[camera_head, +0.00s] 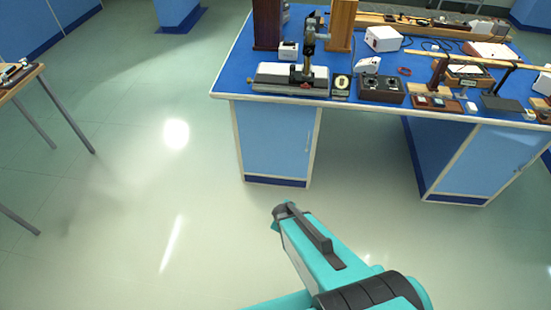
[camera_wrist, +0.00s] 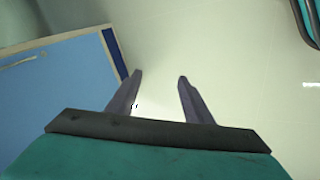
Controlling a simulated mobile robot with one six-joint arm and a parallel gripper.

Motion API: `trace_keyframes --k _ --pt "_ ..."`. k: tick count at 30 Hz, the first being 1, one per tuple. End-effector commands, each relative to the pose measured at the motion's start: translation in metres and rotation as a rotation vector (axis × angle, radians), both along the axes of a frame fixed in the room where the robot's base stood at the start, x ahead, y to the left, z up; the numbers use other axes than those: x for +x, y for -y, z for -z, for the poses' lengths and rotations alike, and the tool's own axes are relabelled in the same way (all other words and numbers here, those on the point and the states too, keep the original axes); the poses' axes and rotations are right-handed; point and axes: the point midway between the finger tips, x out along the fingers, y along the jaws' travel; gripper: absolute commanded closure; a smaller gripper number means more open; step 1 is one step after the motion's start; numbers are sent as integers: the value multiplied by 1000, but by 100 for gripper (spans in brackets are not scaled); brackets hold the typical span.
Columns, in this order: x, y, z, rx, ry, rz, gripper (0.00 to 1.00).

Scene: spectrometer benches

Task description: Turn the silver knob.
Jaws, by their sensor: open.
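My gripper (camera_wrist: 160,78) is open and empty in the wrist view, its two dark fingers apart over bare floor beside a blue cabinet. In the head view my teal arm reaches up from the lower right, in front of the bench and well apart from the instruments; I cannot make out the fingers there. A white and grey instrument (camera_head: 290,78) with an upright dark column stands at the bench's front left. A dark box with two round dials (camera_head: 381,89) stands to its right. No silver knob can be told for certain at this size.
The blue-topped bench (camera_head: 238,75) has a cabinet (camera_head: 276,142) under its left end and another (camera_head: 478,160) at right, with a gap between. White boxes, wooden posts and small devices crowd the top. A small table (camera_head: 22,80) stands at far left. The floor in front is clear.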

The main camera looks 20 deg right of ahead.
Motion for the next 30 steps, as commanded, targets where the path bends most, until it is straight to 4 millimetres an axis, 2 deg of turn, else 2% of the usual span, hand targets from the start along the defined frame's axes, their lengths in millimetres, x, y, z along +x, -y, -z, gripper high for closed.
trace_keyframes --k 1,8,12,18,24,30 --pt "-21 0 3 16 -55 51 54" --pt "-111 -7 11 84 -316 310 54" --pt "-162 -15 6 106 -475 467 54" --pt "-222 -28 -10 109 -674 674 54" --pt "-251 -37 -24 86 -781 804 54" --pt "-256 -38 -27 78 -802 836 54"
